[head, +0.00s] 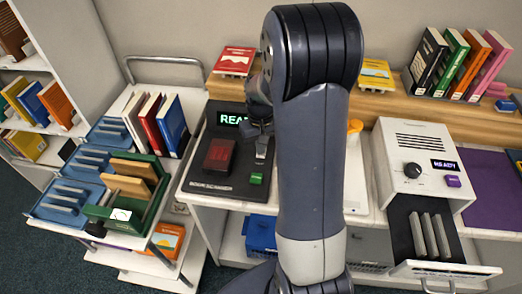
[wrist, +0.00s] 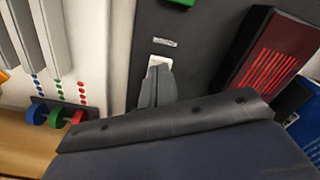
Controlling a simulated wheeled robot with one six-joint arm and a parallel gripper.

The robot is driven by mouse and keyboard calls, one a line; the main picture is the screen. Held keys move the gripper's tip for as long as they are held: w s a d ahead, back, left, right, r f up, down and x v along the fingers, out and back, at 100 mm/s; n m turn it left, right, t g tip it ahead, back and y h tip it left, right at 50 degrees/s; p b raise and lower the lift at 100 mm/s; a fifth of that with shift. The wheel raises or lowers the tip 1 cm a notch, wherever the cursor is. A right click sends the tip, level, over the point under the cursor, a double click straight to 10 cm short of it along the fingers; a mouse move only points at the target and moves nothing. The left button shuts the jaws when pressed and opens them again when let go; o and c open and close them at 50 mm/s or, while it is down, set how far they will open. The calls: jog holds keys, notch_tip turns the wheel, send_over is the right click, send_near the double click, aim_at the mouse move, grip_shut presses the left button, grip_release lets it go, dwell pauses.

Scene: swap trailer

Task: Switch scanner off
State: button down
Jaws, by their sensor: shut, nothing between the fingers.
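The scanner (head: 210,185) is a dark panel on the white counter, left of my arm in the head view. Its display (head: 231,118) is lit with green letters, partly hidden by my arm. It has a dark red scan window (head: 219,155), also striped bright red in the wrist view (wrist: 272,68), and a green button (head: 256,178). A small white switch (wrist: 160,61) sits in the panel beneath a small label (wrist: 164,42). My gripper (wrist: 157,80) is shut and empty, its tips at the switch; I cannot tell whether they touch it. The fingers hide part of the switch.
A trolley (head: 125,238) with blue trays and books stands left. A white machine (head: 405,140) with a lit display and open drawer (head: 425,225) is right. Books stand on the wooden shelf (head: 400,105) behind. Coloured knobs (wrist: 55,117) show left in the wrist view.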

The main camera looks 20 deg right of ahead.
jog(key=shift+f+b, duration=0.35)
jog(key=shift+f, duration=0.2)
jog(key=shift+r, duration=0.1)
jog(key=shift+r+p, duration=2.75)
jog(key=shift+r, duration=0.75)
jog(key=shift+f, duration=0.15)
notch_tip(320, 180, down, 7)
jog(key=b, duration=0.5)
jog(key=shift+b, duration=0.3)
